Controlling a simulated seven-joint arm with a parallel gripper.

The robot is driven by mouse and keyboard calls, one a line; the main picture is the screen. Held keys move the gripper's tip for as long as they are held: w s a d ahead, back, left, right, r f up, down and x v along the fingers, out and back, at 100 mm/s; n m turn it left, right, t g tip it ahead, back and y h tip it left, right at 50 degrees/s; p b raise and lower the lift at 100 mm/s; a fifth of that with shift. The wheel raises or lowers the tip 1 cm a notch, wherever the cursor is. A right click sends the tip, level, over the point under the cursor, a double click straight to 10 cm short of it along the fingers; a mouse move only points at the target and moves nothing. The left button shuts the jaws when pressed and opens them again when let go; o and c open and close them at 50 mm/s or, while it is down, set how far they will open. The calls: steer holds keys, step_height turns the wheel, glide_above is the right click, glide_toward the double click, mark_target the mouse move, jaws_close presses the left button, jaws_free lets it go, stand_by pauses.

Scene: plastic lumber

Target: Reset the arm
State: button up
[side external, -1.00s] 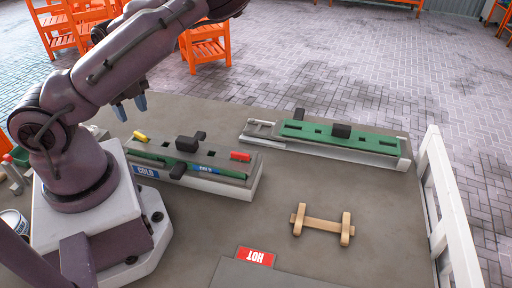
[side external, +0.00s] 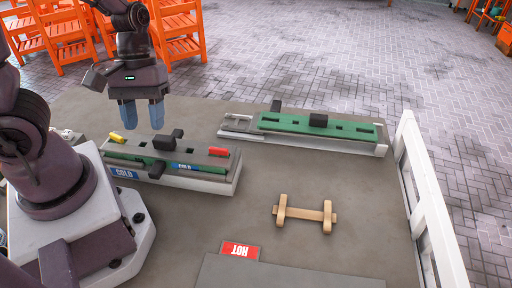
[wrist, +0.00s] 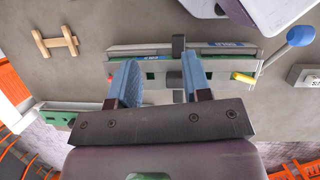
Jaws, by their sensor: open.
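My gripper (side external: 142,114) hangs in the air with its two blue fingers pointing down, behind and above the cold fixture. The fingers are apart with nothing between them. In the wrist view the gripper (wrist: 160,68) is also open and empty, with the cold fixture (wrist: 220,51) beyond the fingertips. In the side view this fixture (side external: 210,178) is a grey and green block with a blue COLD label, black handles, a yellow piece (side external: 117,137) and a red piece (side external: 219,152).
A second green fixture (side external: 352,132) with black blocks lies at the back right. A wooden piece (side external: 305,214) lies on the open grey table (side external: 215,215). A red HOT sign (side external: 240,250) is in front. A white rail (side external: 430,215) borders the right edge. Orange chairs (side external: 68,45) stand behind.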

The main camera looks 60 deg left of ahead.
steer(key=w+d+r+m+t+y, duration=0.1)
steer(key=r+m+t, duration=0.3)
steer(key=r, duration=0.3)
steer(key=w+d+r+m+t+y, duration=0.1)
steer(key=d+r+m+t+y, duration=0.1)
steer(key=r+m, duration=0.4)
step_height(320, 180, up, 2)
steer(key=shift+d+t+y, duration=0.3)
steer(key=shift+t, duration=0.6)
steer(key=shift+a, duration=0.15)
steer(key=shift+c, duration=0.7)
steer(key=m+g, duration=0.6)
steer(key=m, duration=0.7)
glide_above(115, 135)
step_height(115, 135, down, 14)
step_height(115, 135, down, 13)
steer(key=shift+r, duration=0.15)
